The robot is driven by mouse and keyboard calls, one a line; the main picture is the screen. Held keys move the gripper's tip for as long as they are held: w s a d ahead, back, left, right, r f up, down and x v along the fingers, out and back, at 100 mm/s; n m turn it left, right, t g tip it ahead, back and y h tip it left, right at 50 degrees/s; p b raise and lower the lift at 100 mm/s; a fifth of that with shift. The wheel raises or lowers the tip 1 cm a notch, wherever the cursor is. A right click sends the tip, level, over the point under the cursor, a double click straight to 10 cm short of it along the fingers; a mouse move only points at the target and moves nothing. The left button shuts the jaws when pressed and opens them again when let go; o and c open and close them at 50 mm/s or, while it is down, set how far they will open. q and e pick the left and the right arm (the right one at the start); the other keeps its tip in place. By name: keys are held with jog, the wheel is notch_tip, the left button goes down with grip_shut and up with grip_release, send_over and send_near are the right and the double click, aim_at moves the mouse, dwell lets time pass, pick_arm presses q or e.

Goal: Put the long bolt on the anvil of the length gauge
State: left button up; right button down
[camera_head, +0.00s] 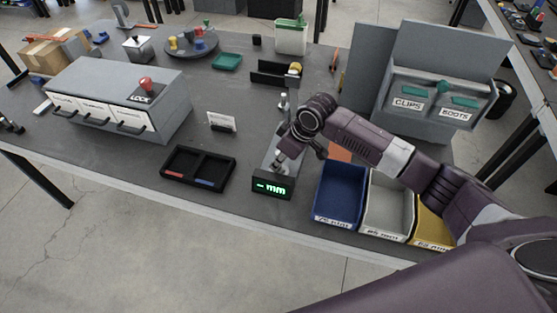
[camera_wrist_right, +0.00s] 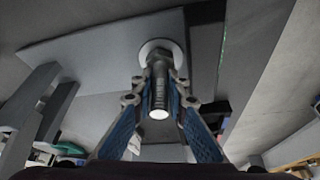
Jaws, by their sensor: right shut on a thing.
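The length gauge (camera_head: 262,183) stands near the table's front edge, its green display reading "- mm". My right gripper (camera_head: 281,158) is low over the gauge's base, and its tips are small and partly hidden in the head view. In the right wrist view my right gripper (camera_wrist_right: 160,97) is shut on the long bolt (camera_wrist_right: 159,87), a grey threaded bolt between the two blue-padded fingers. A pale round disc (camera_wrist_right: 150,46), perhaps the anvil, shows behind the bolt's far end. I cannot tell whether they touch. My left gripper is not in view.
Blue (camera_head: 339,195), grey (camera_head: 387,208) and yellow (camera_head: 432,230) bins stand right of the gauge, under my right arm. A black two-part tray (camera_head: 198,167) lies to its left. A grey cabinet (camera_head: 430,85) stands behind the bins. A small white card (camera_head: 221,122) stands behind the tray.

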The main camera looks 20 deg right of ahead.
jog(key=c, duration=2.2)
grip_release()
jog(key=shift+f, duration=0.1)
jog(key=shift+r, duration=0.45)
jog(key=b+v, duration=0.1)
jog(key=v, duration=1)
jog(key=shift+s+d+r, duration=0.1)
jog(key=shift+s+r, duration=0.05)
